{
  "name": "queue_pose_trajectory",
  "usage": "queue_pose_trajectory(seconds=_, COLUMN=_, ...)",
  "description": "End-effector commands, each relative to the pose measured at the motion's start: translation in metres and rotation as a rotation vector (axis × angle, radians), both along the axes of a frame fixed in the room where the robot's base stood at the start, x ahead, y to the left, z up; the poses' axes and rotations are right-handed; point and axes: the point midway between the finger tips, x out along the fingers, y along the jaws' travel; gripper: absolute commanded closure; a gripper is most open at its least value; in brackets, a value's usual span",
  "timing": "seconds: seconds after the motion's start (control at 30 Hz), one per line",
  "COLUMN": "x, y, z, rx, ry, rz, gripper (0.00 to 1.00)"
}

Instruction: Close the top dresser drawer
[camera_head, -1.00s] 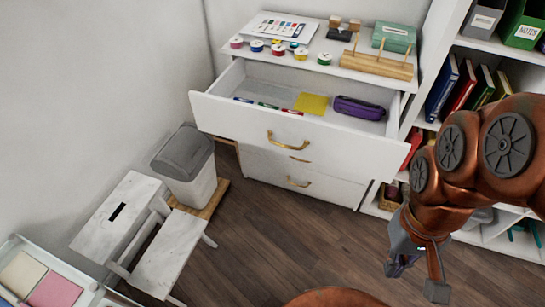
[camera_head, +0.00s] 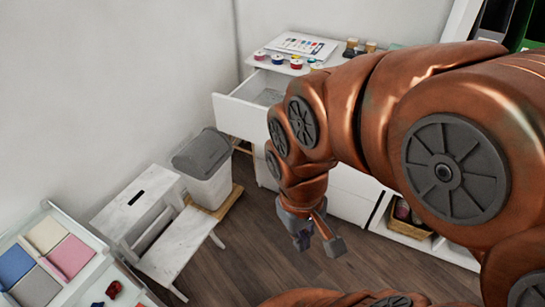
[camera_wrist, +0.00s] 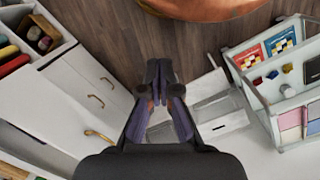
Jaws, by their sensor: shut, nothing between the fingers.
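The white dresser's top drawer (camera_head: 235,117) is pulled open in the head view. Its left front corner and a bit of its inside show; my arm hides the rest, including its handle. In the wrist view, white drawer fronts with brass handles (camera_wrist: 95,100) lie to the left. My gripper (camera_head: 316,238) points down, in front of the dresser and lower than the open drawer, apart from it. It is shut and empty; its fingers also show in the wrist view (camera_wrist: 159,75).
Paint pots and a chart (camera_head: 297,45) are on the dresser top. A tray unit (camera_head: 75,235) is at lower left. Shelves are on the right. Wood floor lies between.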

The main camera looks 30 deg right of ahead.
Motion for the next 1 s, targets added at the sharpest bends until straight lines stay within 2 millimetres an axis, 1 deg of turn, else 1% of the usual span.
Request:
queue_pose_trajectory(seconds=0.03, x=0.013, y=-0.012, z=-0.016, rx=-0.024, ry=-0.031, rz=0.011, gripper=1.00)
queue_pose_trajectory(seconds=0.07, x=0.024, y=-0.021, z=-0.023, rx=-0.043, ry=-0.061, rz=0.027, gripper=1.00)
queue_pose_trajectory(seconds=0.17, x=0.062, y=-0.058, z=-0.043, rx=-0.123, ry=-0.159, rz=0.103, gripper=1.00)
queue_pose_trajectory(seconds=0.2, x=0.078, y=-0.074, z=-0.051, rx=-0.159, ry=-0.198, rz=0.142, gripper=1.00)
queue_pose_trajectory(seconds=0.4, x=0.147, y=-0.148, z=-0.078, rx=-0.350, ry=-0.358, rz=0.374, gripper=1.00)
queue_pose_trajectory(seconds=0.5, x=0.177, y=-0.179, z=-0.089, rx=-0.443, ry=-0.420, rz=0.505, gripper=1.00)
queue_pose_trajectory(seconds=0.6, x=0.203, y=-0.205, z=-0.100, rx=-0.534, ry=-0.473, rz=0.643, gripper=1.00)
queue_pose_trajectory(seconds=0.7, x=0.226, y=-0.226, z=-0.113, rx=-0.617, ry=-0.519, rz=0.786, gripper=1.00)
queue_pose_trajectory(seconds=0.8, x=0.245, y=-0.241, z=-0.126, rx=-0.697, ry=-0.564, rz=0.935, gripper=1.00)
queue_pose_trajectory(seconds=0.9, x=0.262, y=-0.251, z=-0.141, rx=-0.768, ry=-0.611, rz=1.080, gripper=1.00)
queue_pose_trajectory(seconds=1.0, x=0.274, y=-0.256, z=-0.157, rx=-0.837, ry=-0.663, rz=1.221, gripper=1.00)
